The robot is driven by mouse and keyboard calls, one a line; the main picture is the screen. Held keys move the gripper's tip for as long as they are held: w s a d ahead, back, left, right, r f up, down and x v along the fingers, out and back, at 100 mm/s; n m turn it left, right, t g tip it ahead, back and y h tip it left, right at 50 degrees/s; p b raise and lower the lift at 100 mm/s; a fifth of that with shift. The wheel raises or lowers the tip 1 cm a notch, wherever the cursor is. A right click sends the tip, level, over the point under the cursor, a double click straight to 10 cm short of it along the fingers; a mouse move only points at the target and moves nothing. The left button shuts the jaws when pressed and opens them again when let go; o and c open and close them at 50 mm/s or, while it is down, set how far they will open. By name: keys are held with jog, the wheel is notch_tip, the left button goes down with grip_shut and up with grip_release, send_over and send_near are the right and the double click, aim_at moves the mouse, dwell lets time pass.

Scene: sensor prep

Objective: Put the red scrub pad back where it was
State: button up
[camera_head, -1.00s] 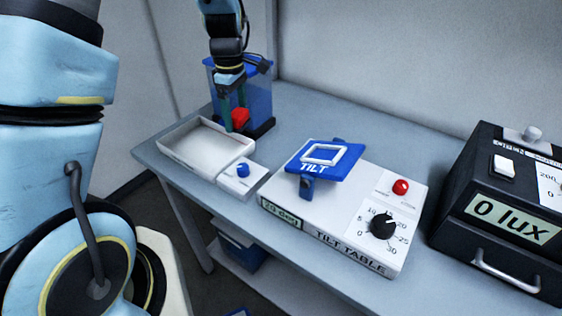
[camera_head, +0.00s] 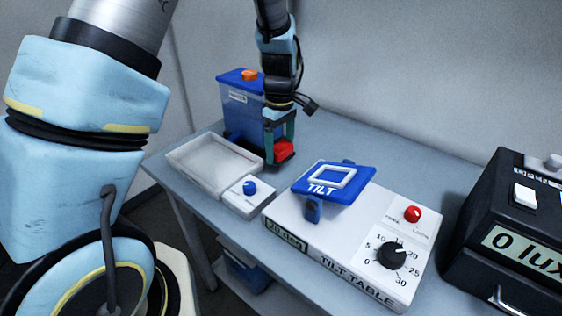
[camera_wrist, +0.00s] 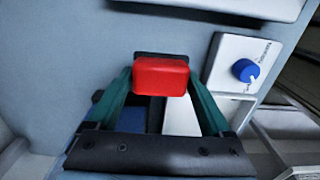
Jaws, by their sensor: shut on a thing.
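My gripper (camera_head: 281,152) is shut on the red scrub pad (camera_head: 285,147), a small bright red block. It is above the bench, just right of the blue container (camera_head: 240,112) and behind the shallow white tray (camera_head: 191,149). In the wrist view the pad (camera_wrist: 161,77) sits between the two green fingers of my gripper (camera_wrist: 160,90). A dark edge shows just behind the pad there; I cannot tell what it is. I cannot tell whether the pad's underside touches anything.
A small white box with a blue knob (camera_head: 249,188) stands beside the tray. The white tilt table (camera_head: 330,228) with its blue tilted plate (camera_head: 333,182) is to the right. A black lux meter (camera_head: 515,215) stands at the far right. The bench (camera_head: 400,160) behind the tilt table is clear.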

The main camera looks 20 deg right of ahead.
aim_at(280, 172)
jog(key=shift+f+p, duration=0.6)
jog(key=shift+f, duration=1.9)
jog(key=shift+f, duration=0.2)
jog(key=o, duration=1.2)
jog(key=shift+o, duration=0.2)
jog(key=shift+r, duration=0.1)
jog(key=shift+r, duration=0.1)
notch_tip(280, 172, up, 12)
jog(key=b, duration=0.3)
jog(key=shift+a, duration=0.1)
